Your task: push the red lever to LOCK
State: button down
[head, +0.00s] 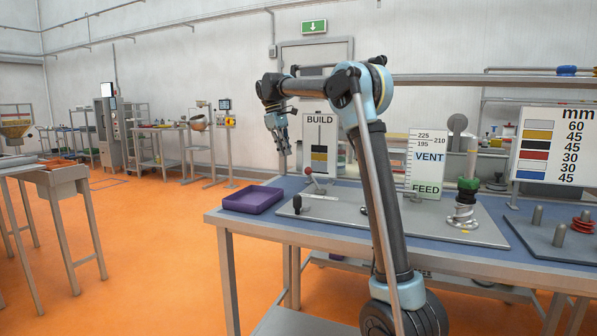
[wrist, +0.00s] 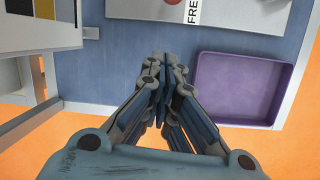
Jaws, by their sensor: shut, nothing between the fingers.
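The red lever (head: 308,171) stands tilted on a grey plate (head: 340,214) on the blue-topped table, its red knob up and to the left in the head view. My gripper (head: 287,152) is raised above the table, to the left of and a little higher than the lever's knob in the picture. It points down with its fingers together and holds nothing. In the wrist view my gripper (wrist: 165,58) is over bare blue tabletop, and a white label reading FRE (wrist: 193,10) shows on the plate's edge. I cannot read LOCK anywhere.
A purple tray (head: 252,200) sits left of the plate; it also shows in the wrist view (wrist: 286,112). A BUILD board (head: 319,130) stands behind the lever. A small black-knobbed part (head: 297,203) is at the plate's left end.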

jog(key=shift+w+f, duration=0.1)
jog(key=shift+f, duration=0.05)
jog(key=x, duration=1)
jog(key=shift+d, duration=0.1)
jog(key=shift+s+d+r, duration=0.7)
jog(key=shift+d+r, duration=0.15)
jog(key=shift+r, duration=0.05)
jog(key=shift+s+d+r, duration=0.25)
jog(key=shift+d+r, duration=0.1)
jog(key=shift+d, duration=0.1)
jog(key=shift+s+r, duration=0.1)
jog(key=shift+r, duration=0.05)
